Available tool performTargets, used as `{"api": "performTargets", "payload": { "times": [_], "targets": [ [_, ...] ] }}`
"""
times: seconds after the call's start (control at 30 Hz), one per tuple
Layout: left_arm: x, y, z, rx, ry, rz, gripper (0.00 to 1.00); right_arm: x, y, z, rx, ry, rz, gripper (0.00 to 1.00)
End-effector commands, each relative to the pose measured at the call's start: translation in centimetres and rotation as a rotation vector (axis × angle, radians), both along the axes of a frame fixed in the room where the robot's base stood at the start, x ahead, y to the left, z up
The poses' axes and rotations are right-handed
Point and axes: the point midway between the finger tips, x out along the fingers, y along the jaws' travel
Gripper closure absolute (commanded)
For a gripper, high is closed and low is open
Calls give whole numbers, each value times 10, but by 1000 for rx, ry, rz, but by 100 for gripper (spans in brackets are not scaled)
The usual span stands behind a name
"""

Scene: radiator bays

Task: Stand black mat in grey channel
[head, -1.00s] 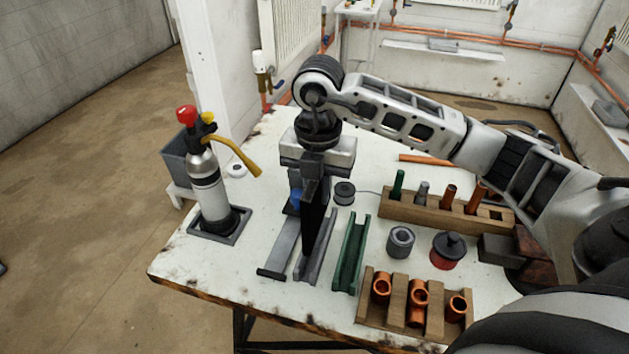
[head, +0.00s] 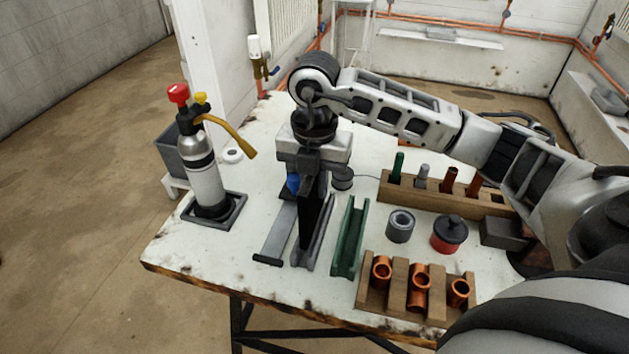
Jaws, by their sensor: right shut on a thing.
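My right gripper (head: 311,184) points straight down over the left part of the table, shut on the black mat (head: 309,214). The mat hangs upright, seen nearly edge-on as a narrow dark strip below the fingers. The grey channel (head: 313,257) lies on the table under and in front of it, running toward the table's front edge. The mat's lower edge overlaps the channel in the picture. I cannot tell whether it sits between the channel's walls or just above them. My left gripper is out of view.
A green channel (head: 349,240) lies just right of the grey one; a flat grey bar (head: 277,235) lies left. An extinguisher-like bottle (head: 205,170) stands at far left. A wooden rack (head: 440,196) and a copper-fitting holder (head: 398,290) stand right, with a grey ring (head: 400,227) and red pot (head: 449,234).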

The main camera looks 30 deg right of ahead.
Motion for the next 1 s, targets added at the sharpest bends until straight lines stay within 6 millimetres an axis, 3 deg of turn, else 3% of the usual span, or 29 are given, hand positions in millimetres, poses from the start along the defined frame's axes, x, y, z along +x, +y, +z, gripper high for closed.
{"api": "performTargets", "payload": {
  "times": [0.33, 0.77, 1.0],
  "targets": [
    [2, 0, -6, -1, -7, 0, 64, 0, 0, -12, -1, -1, 0, 100],
    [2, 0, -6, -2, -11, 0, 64, 0, 0, -13, 0, 0, -1, 100],
    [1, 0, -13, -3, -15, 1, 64, 0, 0, -26, 0, 0, 0, 100]
  ]
}}
